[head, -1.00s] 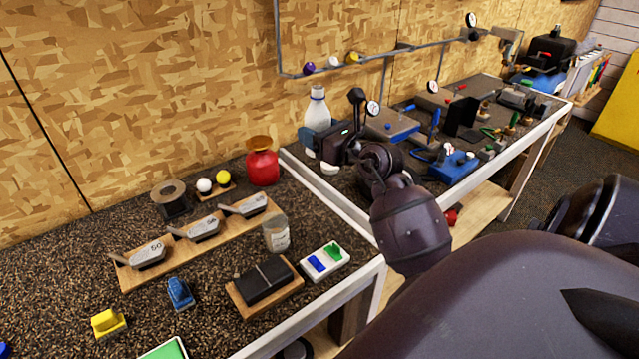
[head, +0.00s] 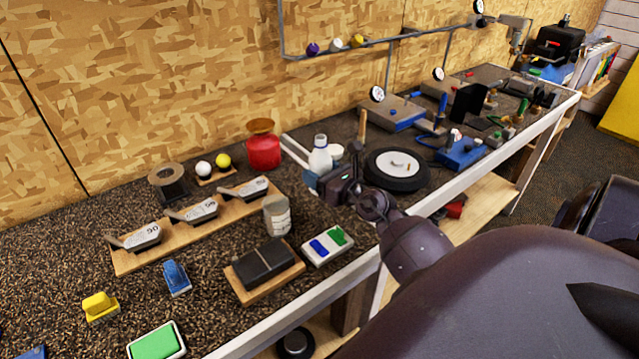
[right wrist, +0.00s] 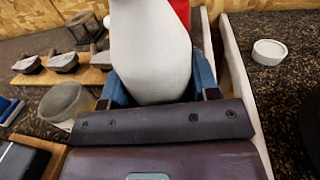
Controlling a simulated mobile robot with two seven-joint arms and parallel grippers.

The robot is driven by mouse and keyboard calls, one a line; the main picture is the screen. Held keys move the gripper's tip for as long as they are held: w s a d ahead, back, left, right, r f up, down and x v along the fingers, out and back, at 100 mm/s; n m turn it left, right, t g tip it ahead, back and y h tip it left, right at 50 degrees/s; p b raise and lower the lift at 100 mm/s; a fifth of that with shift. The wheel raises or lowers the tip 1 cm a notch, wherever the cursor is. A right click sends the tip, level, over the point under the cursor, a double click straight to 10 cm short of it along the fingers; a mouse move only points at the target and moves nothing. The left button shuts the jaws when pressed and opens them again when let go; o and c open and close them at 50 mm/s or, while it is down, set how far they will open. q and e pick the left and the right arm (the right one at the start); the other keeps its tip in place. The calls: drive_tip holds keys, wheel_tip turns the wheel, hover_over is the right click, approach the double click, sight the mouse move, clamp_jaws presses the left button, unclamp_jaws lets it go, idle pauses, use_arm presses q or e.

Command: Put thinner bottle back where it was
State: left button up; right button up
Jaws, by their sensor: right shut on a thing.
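The white thinner bottle (head: 320,158) is upright in my right gripper (head: 328,184), near the bench divider. In the right wrist view the white bottle (right wrist: 150,50) fills the top middle, between the blue fingers of my right gripper (right wrist: 155,90). The fingers are shut on its body. The gripper hides the bottle's base, so I cannot tell if it touches the bench. My left gripper is out of view.
A red can (head: 263,150) stands left of the bottle. A grey jar (head: 277,216) is in front of it to the left. A black disc (head: 396,171) lies to the right. A pale raised strip (right wrist: 238,90) runs close beside the gripper.

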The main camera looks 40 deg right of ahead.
wheel_tip(320, 180, down, 4)
drive_tip(key=shift+f+b, duration=0.2)
drive_tip(key=shift+b, duration=1)
drive_tip(key=shift+r, duration=0.1)
drive_tip(key=shift+f, duration=0.2)
drive_tip(key=o, duration=1)
